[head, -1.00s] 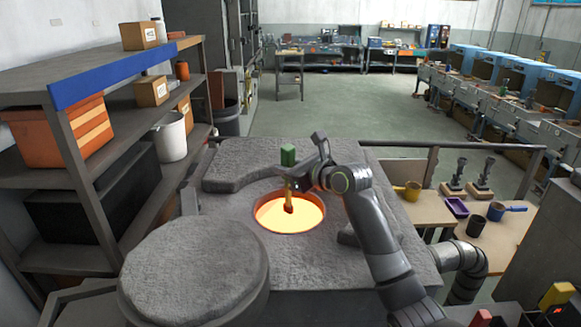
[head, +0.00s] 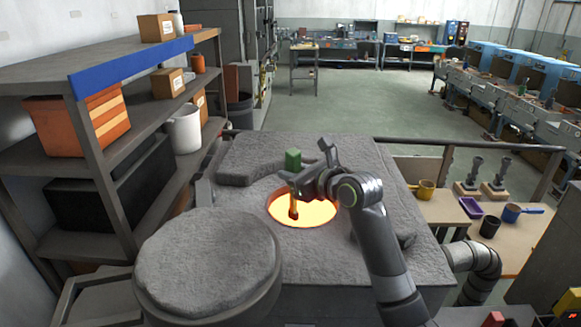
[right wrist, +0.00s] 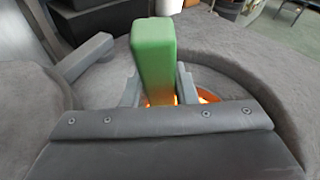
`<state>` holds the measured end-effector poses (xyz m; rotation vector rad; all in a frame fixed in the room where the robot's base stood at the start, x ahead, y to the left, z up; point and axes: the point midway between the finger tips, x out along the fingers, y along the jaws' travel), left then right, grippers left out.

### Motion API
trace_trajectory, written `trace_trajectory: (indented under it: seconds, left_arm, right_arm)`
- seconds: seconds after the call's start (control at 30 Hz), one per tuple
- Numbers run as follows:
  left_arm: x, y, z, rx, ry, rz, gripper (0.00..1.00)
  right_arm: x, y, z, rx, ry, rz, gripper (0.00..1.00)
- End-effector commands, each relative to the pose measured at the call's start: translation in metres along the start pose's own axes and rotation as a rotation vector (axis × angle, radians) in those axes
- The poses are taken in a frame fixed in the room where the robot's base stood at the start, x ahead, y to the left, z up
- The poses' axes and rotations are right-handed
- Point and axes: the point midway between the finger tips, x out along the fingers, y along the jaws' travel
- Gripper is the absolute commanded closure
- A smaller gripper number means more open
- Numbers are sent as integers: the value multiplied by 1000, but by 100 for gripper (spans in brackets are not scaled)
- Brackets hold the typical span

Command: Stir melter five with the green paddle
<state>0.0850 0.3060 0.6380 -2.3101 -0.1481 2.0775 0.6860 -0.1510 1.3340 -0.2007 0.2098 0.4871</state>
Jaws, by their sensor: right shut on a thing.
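The melter (head: 250,155) is a grey stone-like block with a round opening of glowing orange melt (head: 318,213). My right gripper (head: 297,186) is over the opening, shut on the green paddle (head: 293,160). The paddle stands about upright, its green handle top above the fingers and its lower end down in the glowing melt. In the right wrist view the green handle (right wrist: 153,60) rises between the two fingers, with orange glow behind it. No number shows on the melter. My left gripper is out of view.
A thick round lid (head: 208,262) sits at the near left of the opening. A shelf (head: 110,185) with boxes and bins stands to the left. A bench at the right holds a yellow cup (head: 426,189), a purple tray (head: 470,207) and a blue pan (head: 511,213).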

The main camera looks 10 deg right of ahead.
Motion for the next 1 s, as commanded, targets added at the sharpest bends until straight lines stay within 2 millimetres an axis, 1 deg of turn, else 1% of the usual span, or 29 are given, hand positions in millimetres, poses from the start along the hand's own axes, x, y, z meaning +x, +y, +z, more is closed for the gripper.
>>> trace_trajectory:
  seconds: [0.03, 0.13, 0.43, 0.8, 1.0]
  left_arm:
    - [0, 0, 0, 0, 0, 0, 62]
    - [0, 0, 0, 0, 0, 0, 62]
    - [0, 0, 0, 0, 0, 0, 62]
    - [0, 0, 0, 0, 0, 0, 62]
    - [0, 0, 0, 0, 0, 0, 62]
  right_arm:
    - [-4, 2, 0, -1, -3, -1, 98]
    - [-8, 4, 0, -1, -3, -1, 98]
    - [-9, 3, -1, -1, -2, -1, 98]
    - [-33, -23, -10, -3, -1, -3, 98]
    - [-35, -25, -11, -1, -2, 0, 98]
